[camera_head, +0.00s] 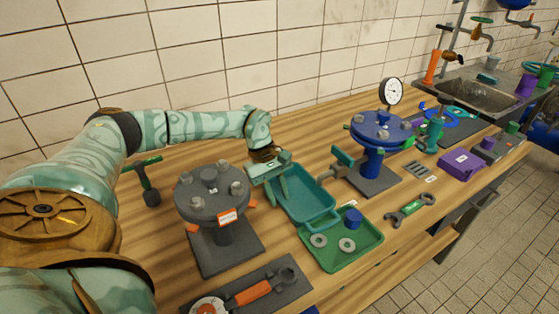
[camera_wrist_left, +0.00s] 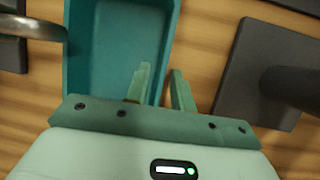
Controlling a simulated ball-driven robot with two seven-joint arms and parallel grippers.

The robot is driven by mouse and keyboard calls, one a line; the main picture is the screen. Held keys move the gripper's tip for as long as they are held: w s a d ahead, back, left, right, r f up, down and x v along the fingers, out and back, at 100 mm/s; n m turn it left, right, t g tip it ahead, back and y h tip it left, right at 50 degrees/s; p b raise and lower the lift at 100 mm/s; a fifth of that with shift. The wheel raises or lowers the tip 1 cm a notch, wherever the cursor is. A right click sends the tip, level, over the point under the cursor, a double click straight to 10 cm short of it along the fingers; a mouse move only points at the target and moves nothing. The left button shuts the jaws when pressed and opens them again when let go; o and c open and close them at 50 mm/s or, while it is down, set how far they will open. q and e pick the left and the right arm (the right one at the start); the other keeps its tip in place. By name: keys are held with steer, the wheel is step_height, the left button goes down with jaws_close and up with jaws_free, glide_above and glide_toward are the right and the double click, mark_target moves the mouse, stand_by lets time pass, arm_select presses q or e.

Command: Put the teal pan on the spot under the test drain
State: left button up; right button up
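The teal pan (camera_head: 303,196) sits on the wooden bench between the grey flange stand and the blue valve stand, its near end by the green tray. My left gripper (camera_head: 276,176) is at the pan's left long wall. The test drain, a grey pipe (camera_head: 329,175), comes off the blue valve (camera_head: 382,128) at the pan's right side; a pipe end (camera_wrist_left: 32,28) reaches the pan's edge. The spot is hidden. My right gripper is out of view.
The green tray (camera_head: 362,250) with washers and a blue part is close in front of the pan. The grey flange stand (camera_head: 246,252) is left of it. Bare bench shows behind the pan.

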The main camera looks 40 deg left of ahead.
arm_select(q)
steer(key=p+v, duration=0.1)
steer(key=v, duration=0.9)
steer(key=shift+p, duration=0.3)
